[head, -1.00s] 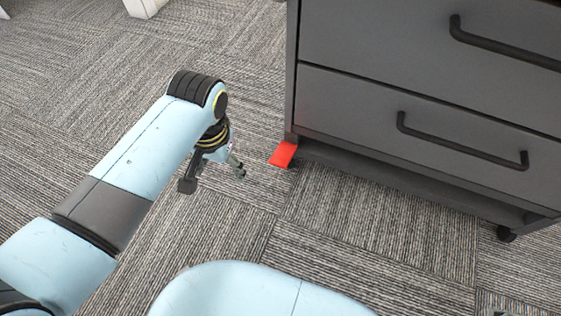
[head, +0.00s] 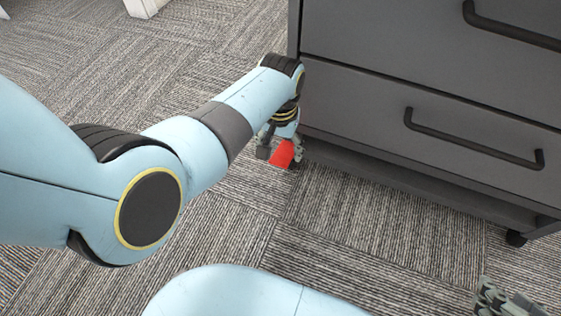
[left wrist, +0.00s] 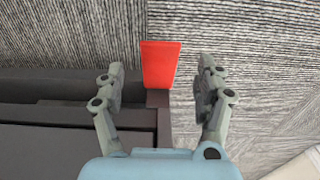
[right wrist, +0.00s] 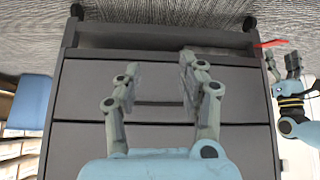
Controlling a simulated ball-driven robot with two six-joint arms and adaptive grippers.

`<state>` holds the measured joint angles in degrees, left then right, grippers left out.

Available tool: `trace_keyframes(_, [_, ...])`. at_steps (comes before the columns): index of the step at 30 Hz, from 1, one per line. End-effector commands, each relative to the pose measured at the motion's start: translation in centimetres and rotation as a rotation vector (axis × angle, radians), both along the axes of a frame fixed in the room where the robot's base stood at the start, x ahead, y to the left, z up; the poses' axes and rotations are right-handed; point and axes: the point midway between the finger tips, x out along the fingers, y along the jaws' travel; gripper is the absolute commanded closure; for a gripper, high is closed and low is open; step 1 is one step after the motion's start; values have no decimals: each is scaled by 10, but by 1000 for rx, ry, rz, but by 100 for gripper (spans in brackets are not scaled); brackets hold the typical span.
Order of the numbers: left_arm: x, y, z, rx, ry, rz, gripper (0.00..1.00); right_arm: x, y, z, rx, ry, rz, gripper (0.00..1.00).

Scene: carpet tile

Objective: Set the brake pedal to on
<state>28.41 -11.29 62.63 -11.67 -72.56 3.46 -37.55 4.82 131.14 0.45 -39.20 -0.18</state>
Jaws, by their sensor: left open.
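The red brake pedal (head: 283,155) sticks out at the lower left corner of the grey drawer cabinet (head: 430,90), low over the carpet. My left gripper (head: 281,150) is at the pedal in the head view. In the left wrist view, the pedal (left wrist: 160,64) shows between the two open fingers (left wrist: 160,85), with gaps on both sides. I cannot tell whether the gripper touches it or how far the pedal is tilted. In the right wrist view, the pedal (right wrist: 271,44) is a thin red edge beside the left gripper. My right gripper (right wrist: 155,80) is open and empty, facing the drawer fronts.
The cabinet has drawers with black bar handles (head: 475,140) and a caster (head: 515,238) at its lower right. A white furniture foot (head: 146,7) stands at the back left. A blue object (right wrist: 30,102) shows in the right wrist view.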

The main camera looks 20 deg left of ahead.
Motion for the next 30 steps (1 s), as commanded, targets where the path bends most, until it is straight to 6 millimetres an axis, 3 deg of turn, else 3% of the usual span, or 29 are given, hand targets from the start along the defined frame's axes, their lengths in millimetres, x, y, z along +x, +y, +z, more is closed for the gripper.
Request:
trace_keyframes(1, [-2,0,-10,0,5,0,29,-2,0,-10,0,-25,1,60])
trace_keyframes(10, [-2,0,-38,0,4,0,29,-7,2,-30,7,-237,13,60])
trace_keyframes(21, [-1,0,-59,0,1,0,29,-3,7,-20,14,-466,36,60])
trace_keyframes(30, [0,0,-59,0,-1,0,29,-2,8,-17,15,-494,39,60])
